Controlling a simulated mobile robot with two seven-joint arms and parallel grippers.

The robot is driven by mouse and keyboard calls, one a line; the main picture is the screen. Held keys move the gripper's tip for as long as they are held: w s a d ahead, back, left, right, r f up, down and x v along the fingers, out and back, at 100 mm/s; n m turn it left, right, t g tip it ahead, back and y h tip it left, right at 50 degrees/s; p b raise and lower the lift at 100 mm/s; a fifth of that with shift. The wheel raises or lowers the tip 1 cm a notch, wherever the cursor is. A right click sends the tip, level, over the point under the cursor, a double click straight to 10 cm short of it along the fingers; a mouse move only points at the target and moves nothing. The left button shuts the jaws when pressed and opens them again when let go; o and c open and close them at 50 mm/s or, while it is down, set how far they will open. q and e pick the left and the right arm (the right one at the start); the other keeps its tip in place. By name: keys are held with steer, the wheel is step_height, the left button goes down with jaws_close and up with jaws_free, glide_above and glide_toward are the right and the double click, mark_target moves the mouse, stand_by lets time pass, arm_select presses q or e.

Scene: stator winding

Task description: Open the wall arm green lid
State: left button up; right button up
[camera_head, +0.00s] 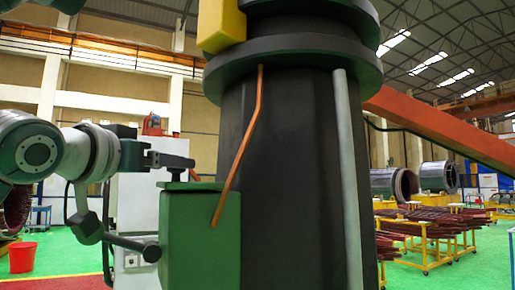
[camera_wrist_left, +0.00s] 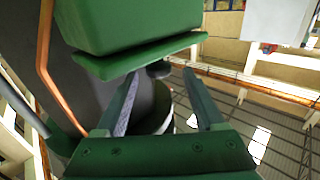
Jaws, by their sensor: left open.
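The green box (camera_head: 200,240) of the wall arm is fixed at the side of a dark column. Its green lid (camera_head: 190,186) lies flat on top and looks shut. In the left wrist view, which is turned over, the lid (camera_wrist_left: 140,56) crosses the top as a flat plate. A small dark knob (camera_wrist_left: 158,69) sits against it. My left gripper (camera_head: 183,163) is just above the lid, coming in from the left. Its two fingers (camera_wrist_left: 160,80) are apart, with the knob between their tips; I cannot tell whether they touch it. My right gripper is not in view.
A white cabinet (camera_head: 135,215) stands behind my left arm. A red bucket (camera_head: 22,257) stands on the floor at far left.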

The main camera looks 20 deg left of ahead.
arm_select(q)
steer(key=shift+w, duration=0.7)
jaws_close()
stand_by(1.0)
